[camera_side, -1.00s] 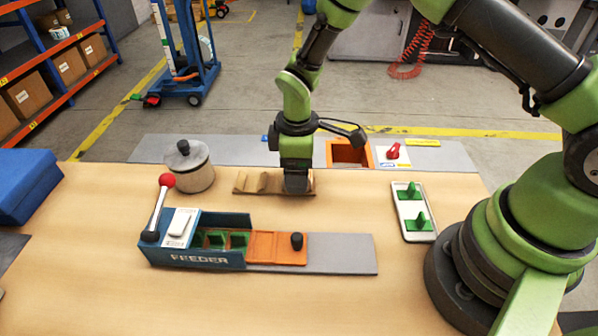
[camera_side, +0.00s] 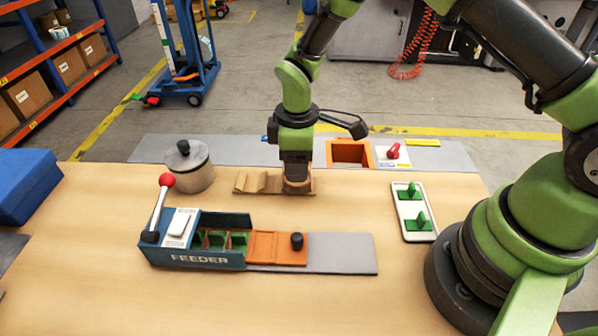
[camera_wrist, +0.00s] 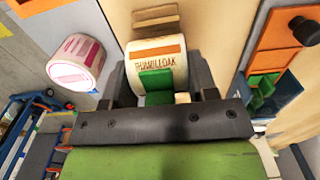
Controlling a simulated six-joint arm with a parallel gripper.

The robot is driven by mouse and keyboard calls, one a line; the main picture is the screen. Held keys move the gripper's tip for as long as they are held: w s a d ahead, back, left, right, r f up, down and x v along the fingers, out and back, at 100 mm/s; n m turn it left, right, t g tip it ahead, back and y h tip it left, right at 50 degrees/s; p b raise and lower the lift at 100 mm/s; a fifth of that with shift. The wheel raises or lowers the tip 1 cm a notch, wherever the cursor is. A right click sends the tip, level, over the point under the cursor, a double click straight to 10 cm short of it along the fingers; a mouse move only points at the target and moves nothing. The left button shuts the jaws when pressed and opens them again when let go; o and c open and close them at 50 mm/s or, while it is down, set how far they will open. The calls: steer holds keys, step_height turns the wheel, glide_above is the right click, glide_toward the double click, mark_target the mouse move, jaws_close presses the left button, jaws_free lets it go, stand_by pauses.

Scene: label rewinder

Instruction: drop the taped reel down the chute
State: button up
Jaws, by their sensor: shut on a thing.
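My gripper (camera_wrist: 160,85) is shut on a cream reel (camera_wrist: 155,52) with an orange band and printed letters. A green piece (camera_wrist: 156,82) lies against the reel's near side, between the fingers. In the side view my gripper (camera_side: 297,172) is at the right end of the wooden cradle (camera_side: 255,183); I cannot tell whether the reel still touches it. The chute's orange square mouth (camera_side: 350,153) opens at the back, right of my gripper. Part of its orange rim (camera_wrist: 32,5) shows at the wrist view's top left.
The feeder (camera_side: 215,245) is in front. A red knob (camera_side: 393,151) is right of the chute. A tray with green pieces (camera_side: 413,212) lies right.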

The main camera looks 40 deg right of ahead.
steer(key=shift+r, duration=2.6)
steer(key=shift+d, duration=0.1)
steer(key=d, duration=1.4)
steer(key=shift+s+d+f, duration=0.1)
steer(key=shift+f, duration=0.9)
steer(key=shift+s+d+f, duration=0.1)
steer(key=shift+s+f, duration=0.05)
steer(key=shift+f, duration=0.8)
steer(key=shift+s+d+f, duration=0.1)
steer(key=shift+f, duration=0.9)
